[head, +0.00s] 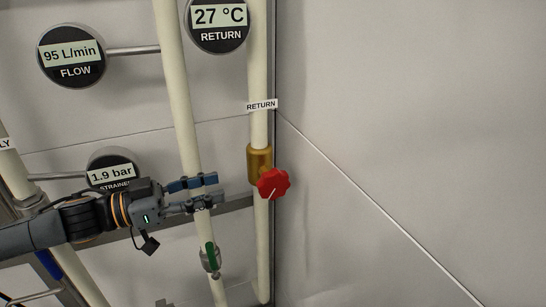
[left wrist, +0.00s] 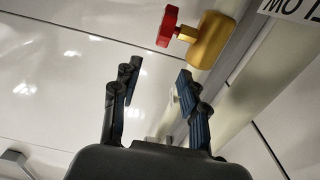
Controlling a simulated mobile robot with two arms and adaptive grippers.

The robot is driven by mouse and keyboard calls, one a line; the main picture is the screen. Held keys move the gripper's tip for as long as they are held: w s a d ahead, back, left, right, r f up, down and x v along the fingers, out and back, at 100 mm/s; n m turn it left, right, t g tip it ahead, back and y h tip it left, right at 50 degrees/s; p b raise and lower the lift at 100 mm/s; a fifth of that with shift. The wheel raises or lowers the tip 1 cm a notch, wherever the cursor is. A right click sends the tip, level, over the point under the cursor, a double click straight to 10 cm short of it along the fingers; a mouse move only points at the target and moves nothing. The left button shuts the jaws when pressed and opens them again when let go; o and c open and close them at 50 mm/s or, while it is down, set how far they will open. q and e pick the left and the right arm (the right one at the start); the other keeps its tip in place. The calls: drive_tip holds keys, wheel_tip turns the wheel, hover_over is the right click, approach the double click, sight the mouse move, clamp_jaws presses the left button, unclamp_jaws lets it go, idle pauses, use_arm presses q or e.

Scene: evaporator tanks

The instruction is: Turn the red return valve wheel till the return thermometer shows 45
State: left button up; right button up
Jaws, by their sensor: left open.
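The red return valve wheel (head: 273,183) sits on a brass valve body (head: 260,160) on the right-hand pipe labelled RETURN. A white mark shows on the wheel's face. The return thermometer (head: 218,22) at the top reads 27 °C. My left gripper (head: 214,190) is open and empty, to the left of the wheel and apart from it, its fingers pointing right toward it. In the left wrist view the red wheel (left wrist: 168,26) and brass body (left wrist: 211,40) lie beyond the open fingertips (left wrist: 158,72). My right gripper is not in view.
A flow gauge (head: 72,56) reads 95 L/min and a strainer gauge (head: 112,172) reads 1.9 bar, partly behind my left arm. A green-handled valve (head: 210,257) is on the middle pipe below my gripper. A bare wall (head: 420,120) fills the right.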

sight(268, 174)
use_arm(q)
drive_tip(key=p+x, duration=0.3)
drive_tip(key=x, duration=0.9)
drive_tip(key=shift+w+d+p, duration=0.2)
drive_tip(key=shift+d+p, duration=0.05)
drive_tip(key=shift+p, duration=0.1)
drive_tip(key=shift+w+d, duration=0.25)
drive_tip(key=shift+d, duration=0.2)
clamp_jaws()
